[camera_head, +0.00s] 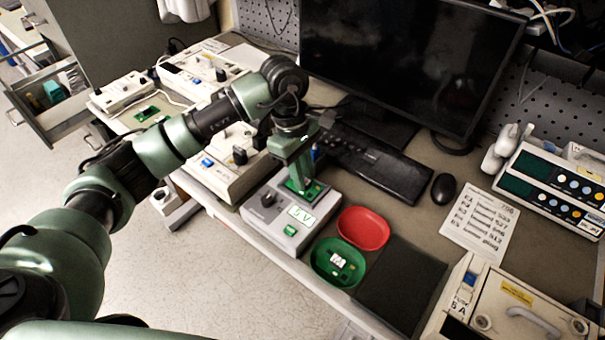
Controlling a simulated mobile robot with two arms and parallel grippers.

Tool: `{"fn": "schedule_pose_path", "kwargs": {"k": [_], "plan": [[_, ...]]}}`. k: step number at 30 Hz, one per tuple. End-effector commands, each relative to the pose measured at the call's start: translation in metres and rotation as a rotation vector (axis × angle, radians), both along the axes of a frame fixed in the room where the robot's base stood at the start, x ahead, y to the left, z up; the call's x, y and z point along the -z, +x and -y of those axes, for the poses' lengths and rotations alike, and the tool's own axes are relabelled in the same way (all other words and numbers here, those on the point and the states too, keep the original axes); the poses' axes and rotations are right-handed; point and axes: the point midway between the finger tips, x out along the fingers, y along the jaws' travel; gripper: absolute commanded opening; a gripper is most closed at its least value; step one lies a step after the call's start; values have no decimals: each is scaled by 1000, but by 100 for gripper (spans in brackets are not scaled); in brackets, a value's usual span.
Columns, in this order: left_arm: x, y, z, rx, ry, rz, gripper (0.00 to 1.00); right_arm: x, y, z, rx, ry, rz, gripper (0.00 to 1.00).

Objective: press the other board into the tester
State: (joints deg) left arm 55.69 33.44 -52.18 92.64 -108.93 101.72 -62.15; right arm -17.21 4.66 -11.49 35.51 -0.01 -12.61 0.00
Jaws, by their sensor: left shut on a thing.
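The tester (268,222) is a grey box with a dark knob, a label reading "5V" and a green button, near the table's front edge. My left gripper (299,184) points down over the back of the tester and is shut on a green board (314,190). The board is at the tester's top; I cannot tell whether it is seated, as the fingers hide part of it. Another green board (147,113) lies on the table at the left, near white instruments. My right gripper is not in view.
A red tray (363,228) and a green tray (337,262) with small white pieces stand right of the tester. A keyboard (375,163), mouse (444,189) and monitor (410,60) are behind. A dark mat (403,283) lies at the front right, beside a pale case (520,310).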

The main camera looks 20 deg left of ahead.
Motion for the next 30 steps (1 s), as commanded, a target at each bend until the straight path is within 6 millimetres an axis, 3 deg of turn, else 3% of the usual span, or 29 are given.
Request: {"fn": "schedule_pose_path", "kwargs": {"k": [22, 23, 25, 30], "plan": [[6, 0, 0, 0, 0, 0, 0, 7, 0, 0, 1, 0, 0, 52], [6, 0, 0, 0, 0, 0, 26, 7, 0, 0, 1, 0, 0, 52], [6, 0, 0, 0, 0, 0, 43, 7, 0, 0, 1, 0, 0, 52], [6, 0, 0, 0, 0, 0, 43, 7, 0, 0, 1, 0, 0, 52]]}}
